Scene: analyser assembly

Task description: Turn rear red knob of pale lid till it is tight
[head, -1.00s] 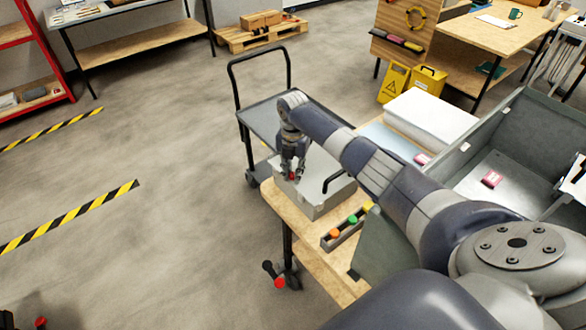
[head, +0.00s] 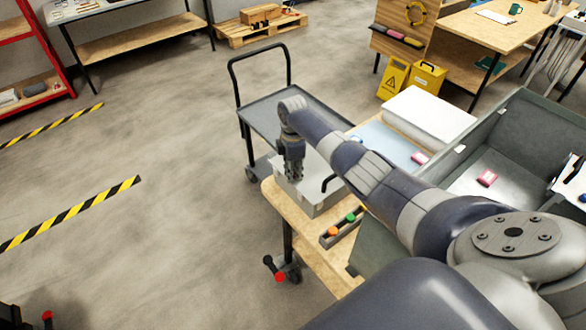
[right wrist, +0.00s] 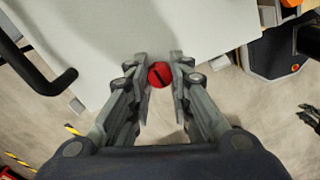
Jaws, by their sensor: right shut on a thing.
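The pale lid (head: 310,188) lies on a grey box at the near-left end of the wooden table, with a black bar handle (head: 331,181) on it. My right gripper (head: 293,178) points down over the lid's left part. In the right wrist view, a round red knob (right wrist: 160,75) with a dark slot sits between the two fingertips of my right gripper (right wrist: 161,77), which is shut on it. In the head view the fingers mostly hide this knob.
A narrow tray (head: 326,240) with orange and green knobs stands in front of the box. A white stack (head: 428,118) and a large grey bin (head: 520,140) lie right of it. A grey cart (head: 272,115) stands behind the table.

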